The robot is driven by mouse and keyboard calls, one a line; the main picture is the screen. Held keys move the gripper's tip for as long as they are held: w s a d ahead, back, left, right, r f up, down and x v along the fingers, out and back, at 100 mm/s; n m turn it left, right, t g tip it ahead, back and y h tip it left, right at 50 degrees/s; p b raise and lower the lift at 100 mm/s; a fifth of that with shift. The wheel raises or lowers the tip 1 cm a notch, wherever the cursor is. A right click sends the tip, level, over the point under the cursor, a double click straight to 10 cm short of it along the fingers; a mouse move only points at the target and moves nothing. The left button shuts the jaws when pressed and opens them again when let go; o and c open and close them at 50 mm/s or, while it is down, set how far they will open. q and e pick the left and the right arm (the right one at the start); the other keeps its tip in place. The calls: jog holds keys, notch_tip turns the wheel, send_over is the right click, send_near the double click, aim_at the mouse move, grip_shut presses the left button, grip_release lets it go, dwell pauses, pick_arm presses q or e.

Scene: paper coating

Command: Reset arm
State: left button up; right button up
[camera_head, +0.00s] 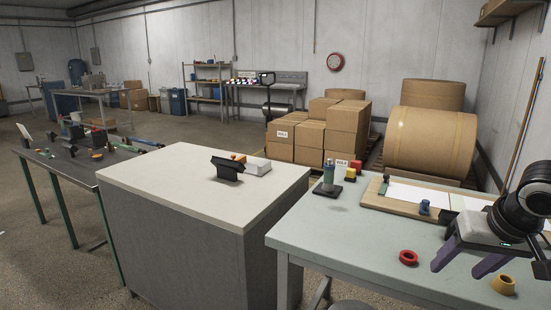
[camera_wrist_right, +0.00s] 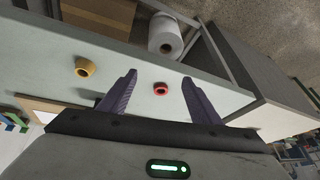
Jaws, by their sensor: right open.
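My right gripper (camera_head: 470,262) is at the right edge of the head view, above the pale green table (camera_head: 330,235). Its two purple fingers are spread apart with nothing between them; they also show in the right wrist view (camera_wrist_right: 160,95). A red ring (camera_head: 408,257) lies on the table to the left of the fingers in the head view. A yellow ring (camera_head: 503,284) lies to their right, near the front edge. The wrist view shows the red ring (camera_wrist_right: 160,88) beyond the gap between the fingertips and the yellow ring (camera_wrist_right: 85,67) outside it. My left gripper is not in view.
A wooden board with white paper (camera_head: 410,196) lies at the table's back, with a small blue item (camera_head: 424,207) on it. A green bottle (camera_head: 329,173) stands on a dark base. A white-topped cabinet (camera_head: 160,185) stands left. The wrist view shows a white roll (camera_wrist_right: 165,35) below the table.

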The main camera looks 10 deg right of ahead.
jog(key=s+a+f+n+t+y, duration=0.15)
jog(key=s+f, duration=0.25)
jog(key=f, duration=0.9)
jog(key=s+a+f+n+y, duration=0.15)
jog(key=s+f, duration=0.25)
jog(key=f, duration=1)
jog(key=s+a+f+n, duration=0.2)
jog(key=s+a+f, duration=0.5)
jog(key=a, duration=0.4)
jog(key=s+a+f+n+t, duration=0.1)
jog(key=s+a+f+t, duration=0.1)
jog(key=a, duration=1.1)
jog(key=shift+a+f+n, duration=0.25)
jog(key=shift+f+n, duration=0.05)
jog(key=shift+n, duration=0.1)
jog(key=shift+s, duration=0.1)
